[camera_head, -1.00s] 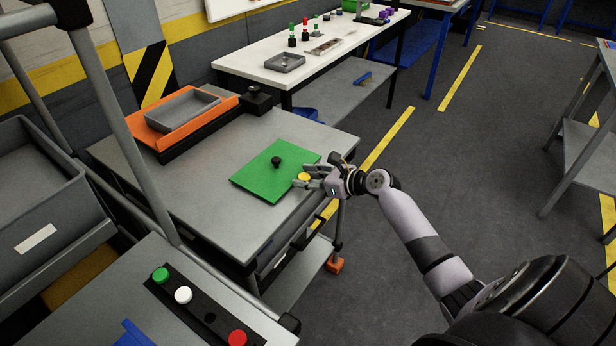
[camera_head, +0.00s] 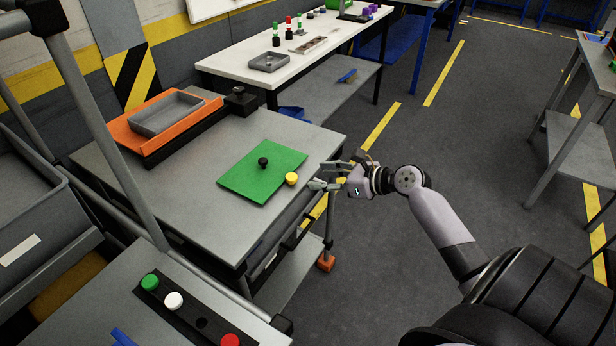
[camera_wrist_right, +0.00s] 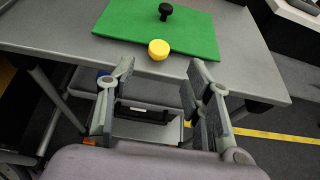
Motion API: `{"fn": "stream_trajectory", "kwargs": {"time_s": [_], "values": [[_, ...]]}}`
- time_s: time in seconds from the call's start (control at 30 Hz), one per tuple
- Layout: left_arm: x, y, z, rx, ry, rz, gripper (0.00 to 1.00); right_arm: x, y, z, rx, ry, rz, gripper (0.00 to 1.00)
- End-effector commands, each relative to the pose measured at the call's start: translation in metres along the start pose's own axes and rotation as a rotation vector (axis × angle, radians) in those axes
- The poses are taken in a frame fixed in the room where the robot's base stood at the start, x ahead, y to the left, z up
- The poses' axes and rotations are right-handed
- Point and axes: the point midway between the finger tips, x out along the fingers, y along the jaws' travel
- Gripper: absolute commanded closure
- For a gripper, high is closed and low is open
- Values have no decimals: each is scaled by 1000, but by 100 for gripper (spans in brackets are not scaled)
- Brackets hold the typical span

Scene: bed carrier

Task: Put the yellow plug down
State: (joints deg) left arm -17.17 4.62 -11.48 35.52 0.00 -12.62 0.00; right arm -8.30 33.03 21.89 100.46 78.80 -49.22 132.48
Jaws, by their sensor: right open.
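The yellow plug (camera_head: 291,179) rests on the green mat (camera_head: 250,185), close to the mat's near right edge. It also shows in the right wrist view (camera_wrist_right: 158,49), at the mat's near edge. My right gripper (camera_head: 322,175) is open and empty, just right of the plug and apart from it, over the table's edge. In the right wrist view its two fingers (camera_wrist_right: 158,80) are spread, with the plug beyond them. A black plug (camera_head: 263,162) stands upright near the middle of the mat. My left gripper is not in view.
The grey table (camera_head: 190,205) also bears an orange tray (camera_head: 120,128) with a grey bin (camera_head: 165,112). A panel with green, white and red buttons (camera_head: 190,312) is in front. A white table (camera_head: 235,68) stands behind.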

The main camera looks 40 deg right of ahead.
Motion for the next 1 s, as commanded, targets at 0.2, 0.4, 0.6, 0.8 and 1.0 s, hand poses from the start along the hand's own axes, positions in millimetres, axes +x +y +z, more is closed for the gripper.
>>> {"fn": "stream_trajectory", "kwargs": {"time_s": [0.2, 0.4, 0.6, 0.8, 1.0], "values": [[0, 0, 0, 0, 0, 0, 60, -24, 0, 0, 0, -1, 0, 54], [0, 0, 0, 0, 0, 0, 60, -27, 0, 2, -1, -3, 0, 54], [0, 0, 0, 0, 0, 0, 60, -15, -7, -40, -77, 62, -37, 54], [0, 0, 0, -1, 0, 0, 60, 10, -1, -214, -491, 376, -55, 54], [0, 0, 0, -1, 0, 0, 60, -1, 75, -404, -1128, 702, 252, 54]]}}
